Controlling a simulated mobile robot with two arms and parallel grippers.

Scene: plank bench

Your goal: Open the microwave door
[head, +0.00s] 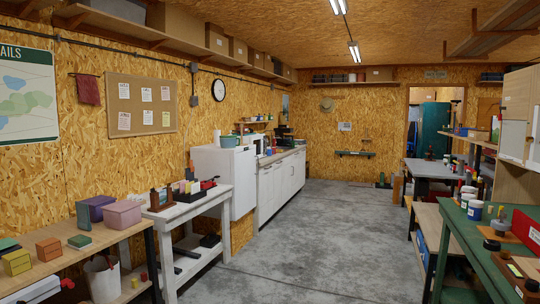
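A small white box-shaped appliance with a dark front, which looks like the microwave (258,143), stands on the far counter along the left wall, just beyond the white fridge-like cabinet (224,178). It is far off and small, and the cabinet partly hides it. I cannot tell whether its door is open or shut. Neither of my grippers is in view.
The grey concrete floor (300,235) is clear down the middle. Along the left are a wooden bench (75,262) with boxes and a white table (190,208). A green-topped bench (468,238) stands at right. A doorway opens at the far right.

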